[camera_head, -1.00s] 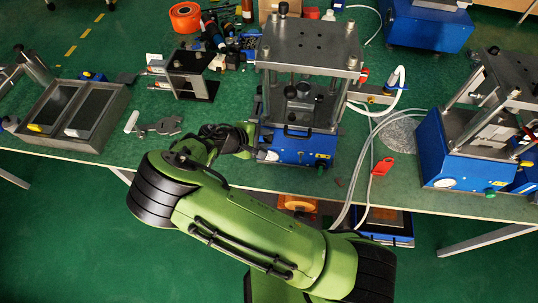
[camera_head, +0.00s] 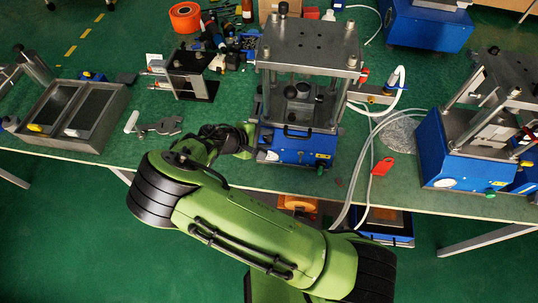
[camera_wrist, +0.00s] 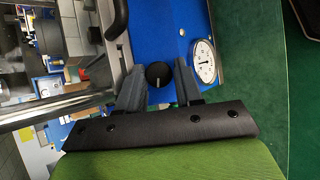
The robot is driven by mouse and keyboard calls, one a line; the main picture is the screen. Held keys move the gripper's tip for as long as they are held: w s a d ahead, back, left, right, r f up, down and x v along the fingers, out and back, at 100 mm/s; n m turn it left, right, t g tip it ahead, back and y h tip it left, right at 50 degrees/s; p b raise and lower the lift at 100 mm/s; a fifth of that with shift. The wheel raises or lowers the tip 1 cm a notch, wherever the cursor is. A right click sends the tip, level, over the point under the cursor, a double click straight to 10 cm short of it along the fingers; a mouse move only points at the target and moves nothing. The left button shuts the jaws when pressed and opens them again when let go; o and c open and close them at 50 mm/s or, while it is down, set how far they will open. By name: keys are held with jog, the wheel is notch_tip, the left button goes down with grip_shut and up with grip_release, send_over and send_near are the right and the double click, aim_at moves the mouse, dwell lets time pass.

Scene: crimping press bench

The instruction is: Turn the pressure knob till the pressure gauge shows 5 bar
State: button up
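The blue-based press (camera_head: 300,148) stands at the bench's front edge in the head view. My gripper (camera_head: 250,138) is at the left side of its base. In the wrist view the black round pressure knob (camera_wrist: 159,75), with a pale pointer line, sits on the blue panel (camera_wrist: 155,25). My gripper (camera_wrist: 158,78) is open, one finger on each side of the knob, with visible gaps. The white-faced pressure gauge (camera_wrist: 204,62) is just right of the right finger. Its dark needle shows, but the scale is too small to read surely.
A metal tray (camera_head: 112,118) and a flat grey tool (camera_head: 163,126) lie to the left on the green bench. Another blue-based press (camera_head: 450,155) stands farther right.

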jog(key=shift+o, duration=0.2)
jog(key=shift+a+r, duration=0.1)
jog(key=shift+r, duration=0.05)
jog(key=p+v, duration=0.3)
jog(key=v, duration=0.2)
jog(key=shift+s+a+r+p, duration=0.15)
jog(key=shift+a+r+p, duration=0.1)
jog(key=shift+p, duration=0.1)
